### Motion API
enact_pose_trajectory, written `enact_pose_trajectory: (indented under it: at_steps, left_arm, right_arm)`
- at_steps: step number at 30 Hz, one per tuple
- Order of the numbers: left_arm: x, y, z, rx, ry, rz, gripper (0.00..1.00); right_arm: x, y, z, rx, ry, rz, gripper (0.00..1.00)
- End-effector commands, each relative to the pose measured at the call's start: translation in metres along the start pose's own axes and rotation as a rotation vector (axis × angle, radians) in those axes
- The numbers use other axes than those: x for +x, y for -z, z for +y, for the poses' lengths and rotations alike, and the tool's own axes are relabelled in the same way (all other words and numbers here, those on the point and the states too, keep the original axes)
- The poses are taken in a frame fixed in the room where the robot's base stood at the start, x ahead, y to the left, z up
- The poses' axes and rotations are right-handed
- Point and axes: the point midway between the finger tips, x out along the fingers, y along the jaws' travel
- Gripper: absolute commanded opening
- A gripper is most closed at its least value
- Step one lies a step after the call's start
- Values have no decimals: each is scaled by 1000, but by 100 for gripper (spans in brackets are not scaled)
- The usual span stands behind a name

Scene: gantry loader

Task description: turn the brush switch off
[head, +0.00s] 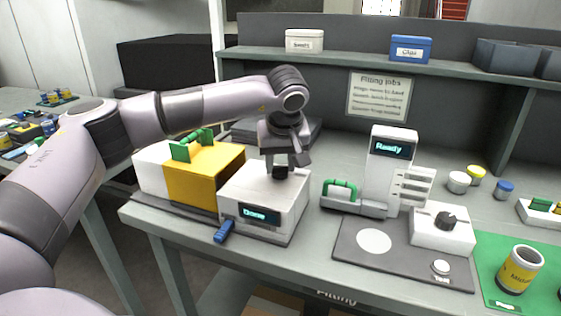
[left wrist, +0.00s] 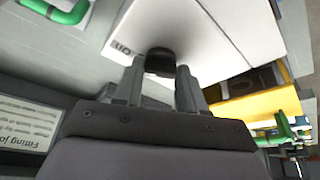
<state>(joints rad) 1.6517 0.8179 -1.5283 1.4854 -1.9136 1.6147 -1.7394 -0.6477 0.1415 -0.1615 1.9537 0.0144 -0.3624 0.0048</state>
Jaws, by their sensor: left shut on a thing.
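A white box with a small screen reading "Done" (head: 262,197) stands on the bench in the head view. A dark knob (head: 281,172) sits on its top. My left gripper (head: 282,161) points down over the box and is shut on this knob. In the left wrist view the black knob (left wrist: 159,61) is between the two grey fingers, on the white top (left wrist: 210,35). Part of a printed label, seemingly "ON" (left wrist: 122,48), shows beside the left finger. The knob's exact setting is hidden. My right gripper is not in view.
A yellow block with a green handle (head: 205,175) adjoins the box on the left, and a blue handle (head: 225,231) sticks out in front. To the right stand a white "Ready" unit (head: 389,165), a dark mat (head: 350,245) and a white box with a black knob (head: 442,230).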

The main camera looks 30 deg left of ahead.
Motion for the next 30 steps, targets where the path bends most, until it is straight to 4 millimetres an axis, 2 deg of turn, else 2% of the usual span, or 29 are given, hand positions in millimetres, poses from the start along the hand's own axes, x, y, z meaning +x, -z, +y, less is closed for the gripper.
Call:
enact_pose_trajectory:
  at_steps: [11,30]
  left_arm:
    - [-2,0,2,-108,48,-3,10]
    - [-2,3,8,-640,268,-1,10]
  right_arm:
    - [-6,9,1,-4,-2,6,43]
    - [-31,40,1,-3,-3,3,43]
